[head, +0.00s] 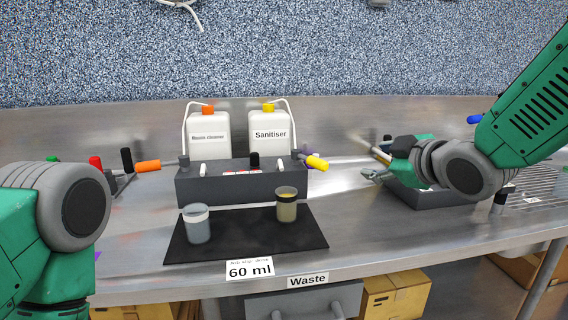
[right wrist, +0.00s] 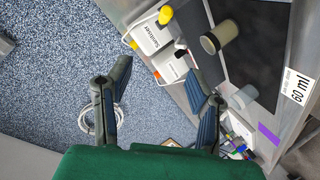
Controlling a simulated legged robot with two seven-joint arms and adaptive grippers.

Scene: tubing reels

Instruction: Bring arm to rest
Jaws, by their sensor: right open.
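My right gripper (head: 376,165) is open and empty, raised above the bench to the right of the dark grey dispenser block. In the right wrist view its two fingers (right wrist: 158,72) stand wide apart with nothing between them. My right arm comes in from the upper right. My left arm shows as a green and grey link at the lower left; its gripper is not in view. Two cups stand on the black mat (head: 245,246): one with blue-grey contents (head: 196,224) and one with yellowish contents (head: 287,206).
The "Room cleaner" bottle (head: 208,137) and Sanitiser bottle (head: 269,136) stand behind the dispenser block (head: 230,187). A dark tray (head: 428,199) lies under my right arm. Coloured handles stick out at the left. Cardboard boxes (head: 397,296) sit below the bench. Bare steel lies right of the mat.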

